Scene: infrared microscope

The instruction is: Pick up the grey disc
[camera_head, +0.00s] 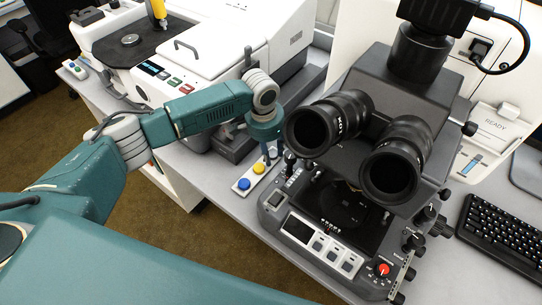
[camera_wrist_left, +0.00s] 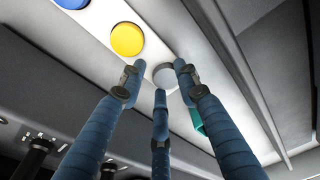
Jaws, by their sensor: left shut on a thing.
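The grey disc (camera_wrist_left: 164,76) shows between the fingertips of my left gripper (camera_wrist_left: 163,78) in the left wrist view. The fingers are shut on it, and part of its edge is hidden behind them. It is at a white strip (camera_wrist_left: 190,20), in line with a yellow disc (camera_wrist_left: 127,39) and a blue disc (camera_wrist_left: 72,2). In the head view my left gripper (camera_head: 271,155) points down at the far end of this strip, and the grey disc cannot be made out there. My right gripper is not in view.
The black microscope (camera_head: 350,190) with two eyepieces stands close to the right of the gripper. A white instrument (camera_head: 200,60) stands behind my left arm. A keyboard (camera_head: 505,235) lies at the far right. A small green thing (camera_wrist_left: 197,122) is partly hidden beside a finger.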

